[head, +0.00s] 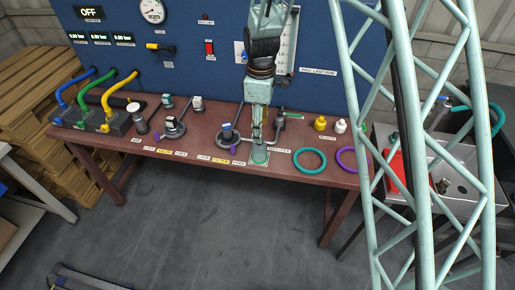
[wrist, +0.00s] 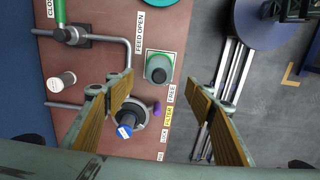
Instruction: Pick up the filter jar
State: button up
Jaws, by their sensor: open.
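A round jar with a grey top and green body, which I take for the filter jar (wrist: 158,72), stands upright on a green-edged square pad near the bench's front edge. In the head view the jar (head: 260,153) is below my gripper (head: 258,128), partly covered by it. In the wrist view my gripper (wrist: 160,90) is open, with one finger on each side of the jar's line. The jar shows beyond the fingertips, with nothing held. A round fitting with a blue top (wrist: 126,130) is close by, partly behind the left finger; its labels read LOCK, FILTER, FREE.
A teal ring (head: 310,160) and a purple ring (head: 347,159) lie to the right. Hoses (head: 118,90) are at the bench's left.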

aim_at(259, 145)
jog(key=shift+a+f, duration=0.2)
jog(key=shift+f, duration=0.1)
jog(key=shift+f, duration=0.15)
jog(key=shift+f, duration=4.15)
jog(key=shift+f, duration=0.15)
jog(key=shift+w+f+b, duration=0.15)
jog(key=shift+f+b, duration=0.2)
jog(key=shift+f, duration=2.1)
jog(key=c, duration=0.8)
